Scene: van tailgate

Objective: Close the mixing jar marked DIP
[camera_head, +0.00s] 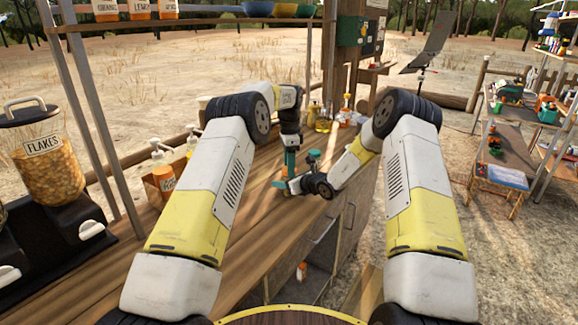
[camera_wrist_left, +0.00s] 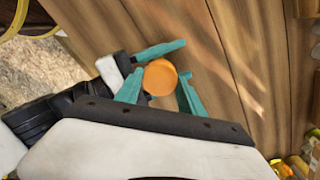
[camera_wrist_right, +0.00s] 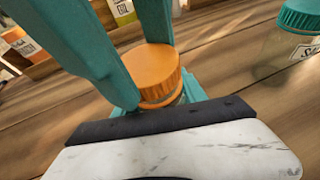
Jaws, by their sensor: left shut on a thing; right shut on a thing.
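An orange ribbed lid (camera_wrist_right: 158,72) shows in the right wrist view, at the top of a jar that is mostly hidden. The same lid shows from above in the left wrist view (camera_wrist_left: 160,77). My left gripper (camera_head: 290,168) points down from above, its teal fingers shut on the lid from both sides. My right gripper (camera_head: 283,186) reaches in level from the right, low over the counter, and is shut around the jar body below the lid. The DIP mark is not visible. I cannot tell how tightly the lid sits on the jar.
The wooden counter (camera_head: 240,235) is clear near me. A glass jar with a teal lid (camera_wrist_right: 300,18) stands close by. Pump bottles (camera_head: 162,172) and a FLAKES container (camera_head: 45,160) stand left. Small bottles (camera_head: 346,112) stand at the far end.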

